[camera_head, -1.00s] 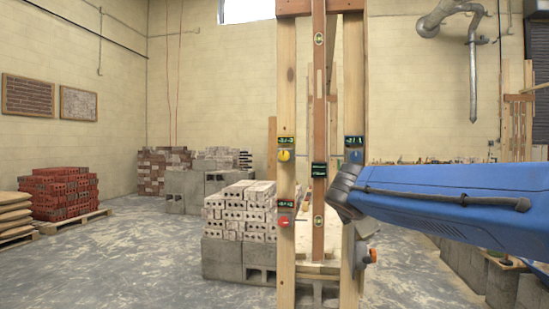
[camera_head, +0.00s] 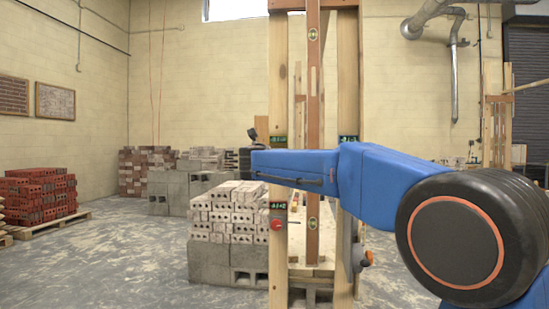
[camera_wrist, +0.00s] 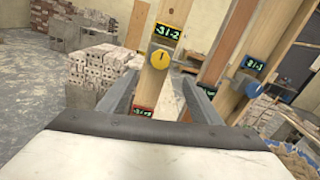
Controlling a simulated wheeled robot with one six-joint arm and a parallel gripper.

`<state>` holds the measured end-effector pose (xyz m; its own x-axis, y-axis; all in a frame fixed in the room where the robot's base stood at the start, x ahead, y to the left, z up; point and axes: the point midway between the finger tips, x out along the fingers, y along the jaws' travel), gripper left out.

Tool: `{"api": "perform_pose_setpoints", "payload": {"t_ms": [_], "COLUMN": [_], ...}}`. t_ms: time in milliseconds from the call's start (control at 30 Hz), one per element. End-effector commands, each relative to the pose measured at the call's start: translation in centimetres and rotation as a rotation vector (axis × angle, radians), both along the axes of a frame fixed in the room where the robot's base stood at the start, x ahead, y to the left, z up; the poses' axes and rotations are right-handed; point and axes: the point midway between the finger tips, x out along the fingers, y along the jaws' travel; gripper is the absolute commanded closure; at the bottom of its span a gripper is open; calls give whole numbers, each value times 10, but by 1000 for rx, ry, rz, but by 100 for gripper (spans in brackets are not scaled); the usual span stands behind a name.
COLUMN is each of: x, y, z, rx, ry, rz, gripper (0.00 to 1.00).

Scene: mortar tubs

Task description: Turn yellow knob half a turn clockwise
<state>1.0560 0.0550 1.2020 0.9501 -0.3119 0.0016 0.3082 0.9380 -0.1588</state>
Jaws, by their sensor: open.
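The yellow knob (camera_wrist: 160,58) is on a wooden post (camera_wrist: 180,10) in the wrist view, with a dark pointer mark on its face. A small lit display (camera_wrist: 166,31) in a yellow frame sits above it. My gripper (camera_wrist: 160,79) is open, its two fingers apart on either side of the post, below the knob in the picture. The knob appears beyond the fingertips, and no contact shows. In the head view my blue arm hides the knob; the display above it (camera_head: 277,141) still shows.
A blue knob (camera_wrist: 250,88) is on the right post. A red knob (camera_head: 276,224) is lower on the left post, and an orange knob (camera_head: 368,257) is low at right. A spirit level (camera_head: 313,120) stands between the posts. Stacked bricks (camera_head: 228,211) stand at left.

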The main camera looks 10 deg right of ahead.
Motion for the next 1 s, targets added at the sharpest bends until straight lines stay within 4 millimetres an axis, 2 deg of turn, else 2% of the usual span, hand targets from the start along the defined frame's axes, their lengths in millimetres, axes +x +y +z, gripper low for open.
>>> {"api": "perform_pose_setpoints", "payload": {"t_ms": [100,600,800,1000], "x": [22,104,127,138], "y": [-8,-35,-42,-46], "z": [-1,-2,-1,-1], "rx": [1,2,3,2], "ry": [2,1,1,1], "rz": [-2,-2,-1,-1], "gripper": [41,41,41,41]}}
